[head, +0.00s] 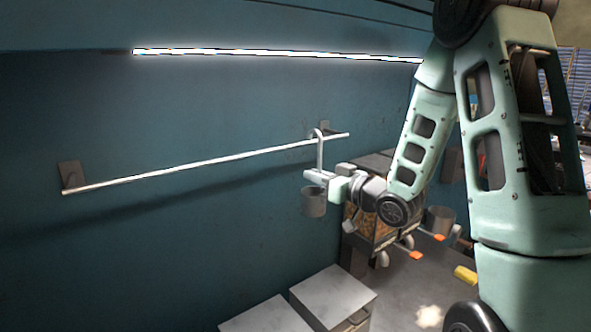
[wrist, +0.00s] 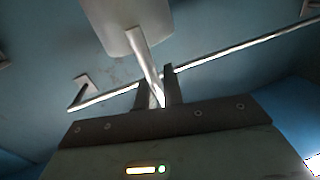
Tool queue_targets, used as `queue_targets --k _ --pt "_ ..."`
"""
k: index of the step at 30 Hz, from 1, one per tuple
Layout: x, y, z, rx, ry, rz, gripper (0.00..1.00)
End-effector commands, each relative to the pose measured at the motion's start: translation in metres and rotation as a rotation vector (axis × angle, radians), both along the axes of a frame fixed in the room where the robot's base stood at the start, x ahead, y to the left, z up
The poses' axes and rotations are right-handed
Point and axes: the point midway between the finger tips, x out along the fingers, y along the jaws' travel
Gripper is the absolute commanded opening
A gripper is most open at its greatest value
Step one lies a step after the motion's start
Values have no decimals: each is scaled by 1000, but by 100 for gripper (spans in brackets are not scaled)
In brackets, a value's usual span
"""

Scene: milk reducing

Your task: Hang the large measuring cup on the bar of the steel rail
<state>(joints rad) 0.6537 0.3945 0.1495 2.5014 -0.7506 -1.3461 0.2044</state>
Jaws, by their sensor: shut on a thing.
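The large measuring cup (head: 314,203) is a grey metal cup with a long handle that curves into a hook at the top. It hangs roughly upright below my gripper (head: 316,178). My gripper is shut on the handle (head: 320,155). The steel rail's bar (head: 190,166) runs along the blue wall. The hook overlaps the bar near its right end in the head view; I cannot tell whether it is around the bar or in front. In the wrist view the cup (wrist: 125,22) is at the top, its handle between my fingers (wrist: 157,88), with the bar (wrist: 215,57) behind.
Wall brackets hold the rail at left (head: 71,174) and right (head: 325,128). A box-like holder (head: 368,228) with orange-tipped utensils stands below and right of the cup. Metal-topped boxes (head: 333,290) sit lower down. The bar left of the cup is clear.

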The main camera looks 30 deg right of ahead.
Motion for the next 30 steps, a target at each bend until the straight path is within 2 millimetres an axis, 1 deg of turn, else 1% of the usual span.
queue_targets --k 5,8,30 --pt "3 0 0 0 0 0 0" --pt "9 0 1 0 -1 0 0" --pt "65 2 1 0 -1 0 0"
